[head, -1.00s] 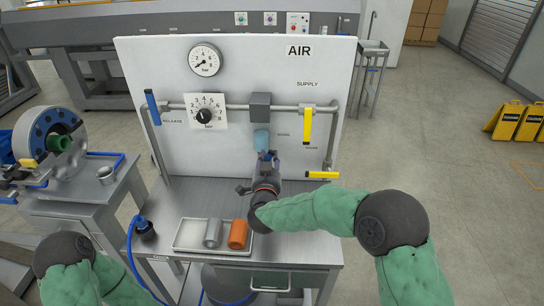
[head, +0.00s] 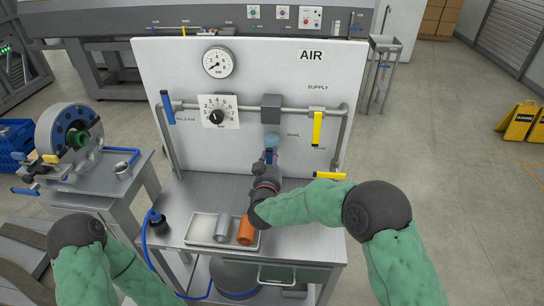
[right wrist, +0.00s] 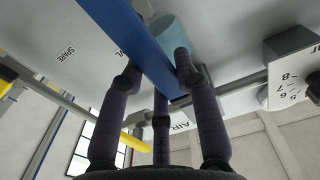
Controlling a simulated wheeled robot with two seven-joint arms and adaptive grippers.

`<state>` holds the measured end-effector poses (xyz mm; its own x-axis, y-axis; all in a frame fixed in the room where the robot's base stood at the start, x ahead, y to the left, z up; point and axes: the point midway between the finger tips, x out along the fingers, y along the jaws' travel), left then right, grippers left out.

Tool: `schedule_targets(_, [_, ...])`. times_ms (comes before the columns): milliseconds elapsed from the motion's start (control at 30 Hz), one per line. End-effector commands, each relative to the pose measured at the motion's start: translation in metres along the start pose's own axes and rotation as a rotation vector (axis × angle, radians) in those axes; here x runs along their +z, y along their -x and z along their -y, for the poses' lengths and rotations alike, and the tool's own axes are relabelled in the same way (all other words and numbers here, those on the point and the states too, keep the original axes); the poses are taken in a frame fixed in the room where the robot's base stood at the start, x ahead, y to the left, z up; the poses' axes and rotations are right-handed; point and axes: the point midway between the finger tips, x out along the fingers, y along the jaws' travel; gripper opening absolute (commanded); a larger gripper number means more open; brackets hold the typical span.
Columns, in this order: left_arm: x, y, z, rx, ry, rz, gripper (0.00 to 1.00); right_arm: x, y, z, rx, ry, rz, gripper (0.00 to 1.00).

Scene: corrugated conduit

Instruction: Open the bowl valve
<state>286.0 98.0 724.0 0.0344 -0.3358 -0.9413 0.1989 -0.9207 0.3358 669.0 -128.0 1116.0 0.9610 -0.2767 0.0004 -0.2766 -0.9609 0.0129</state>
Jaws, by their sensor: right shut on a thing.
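The bowl valve's blue lever (head: 271,154) hangs down below the light blue bowl (head: 272,139) in the middle of the white panel. My right gripper (head: 267,168) is shut on this lever from the front. In the right wrist view the blue lever (right wrist: 128,35) runs diagonally between the dark fingers of my right gripper (right wrist: 158,72), and the bowl (right wrist: 174,30) sits behind it. The gripper hides the lever's lower end in the head view. My left arm shows at lower left, but its gripper is out of view.
A blue release lever (head: 167,107), a vertical yellow lever (head: 317,128) and a horizontal yellow lever (head: 330,175) flank the bowl. A gauge (head: 217,62) and dial (head: 217,117) are above left. A tray (head: 200,234) holds a grey and an orange cylinder.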

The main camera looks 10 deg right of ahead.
Motion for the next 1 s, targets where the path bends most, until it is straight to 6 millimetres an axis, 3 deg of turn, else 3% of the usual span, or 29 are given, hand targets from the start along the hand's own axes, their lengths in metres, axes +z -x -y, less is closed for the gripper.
schedule_targets(300, [0.000,0.000,0.000,0.000,0.000,0.000,0.57,0.000,0.000,0.000,-0.001,0.005,-0.001,0.00])
schedule_targets(333, [0.000,0.000,0.000,0.000,0.000,0.000,0.57,0.000,0.000,0.000,-0.001,0.005,-0.001,0.37])
schedule_targets(400, [0.000,0.000,0.000,0.000,0.000,0.000,0.57,0.000,0.000,0.000,-0.001,0.005,-0.001,0.57])
schedule_targets(767, [0.000,0.000,0.000,0.000,0.000,0.000,0.57,0.000,0.001,0.000,-0.001,0.002,0.000,0.57])
schedule_targets(1000, [0.000,0.000,0.000,0.000,0.000,0.000,0.57,-0.001,0.028,0.001,-0.003,0.002,0.000,0.57])
